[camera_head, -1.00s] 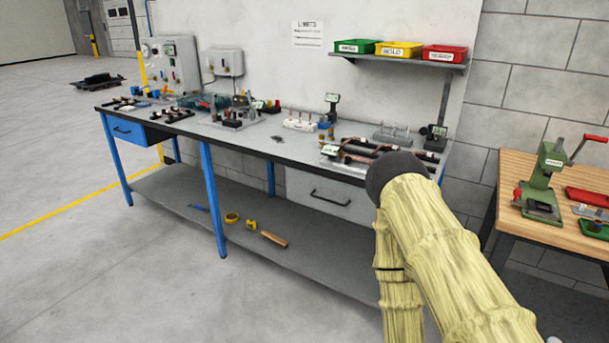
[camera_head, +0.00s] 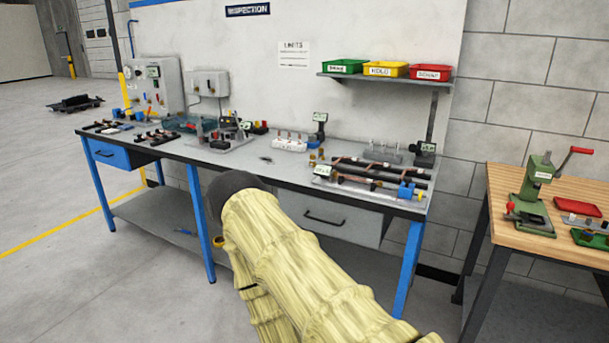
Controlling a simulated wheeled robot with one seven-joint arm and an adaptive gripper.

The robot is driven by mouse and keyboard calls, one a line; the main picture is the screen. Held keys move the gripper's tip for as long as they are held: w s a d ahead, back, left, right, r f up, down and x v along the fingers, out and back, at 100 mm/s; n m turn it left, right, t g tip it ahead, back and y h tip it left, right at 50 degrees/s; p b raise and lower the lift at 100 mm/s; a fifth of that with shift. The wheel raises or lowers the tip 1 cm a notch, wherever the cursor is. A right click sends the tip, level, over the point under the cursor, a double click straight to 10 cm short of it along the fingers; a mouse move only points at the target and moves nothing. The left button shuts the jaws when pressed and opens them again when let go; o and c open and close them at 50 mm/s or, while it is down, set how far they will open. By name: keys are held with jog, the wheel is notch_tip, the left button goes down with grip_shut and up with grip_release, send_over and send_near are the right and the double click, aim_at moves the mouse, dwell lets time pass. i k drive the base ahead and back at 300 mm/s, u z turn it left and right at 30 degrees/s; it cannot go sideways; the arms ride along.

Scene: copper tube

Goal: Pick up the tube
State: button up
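Copper-coloured tubes (camera_head: 365,180) lie among black bars in a rack at the right end of the grey workbench (camera_head: 262,182). More dark and copper-coloured pieces (camera_head: 155,136) lie near the bench's left end. I cannot tell which one is the tube of the task. My arm, in a yellowish sleeve with a dark rounded end, reaches up from the bottom middle, in front of the bench's front edge. My gripper's fingers do not show, and I see nothing held.
Fixtures and a grey control box (camera_head: 158,85) stand on the bench. Green, yellow and red bins (camera_head: 388,69) sit on a wall shelf. A wooden-topped table (camera_head: 558,240) with a green press (camera_head: 532,195) stands at the right. The floor at the left is open.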

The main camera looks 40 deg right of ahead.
aim_at(379, 183)
jog(key=u, duration=0.2)
jog(key=i, duration=0.6)
jog(key=z, duration=0.6)
jog(key=i, duration=0.65)
jog(key=z, duration=0.6)
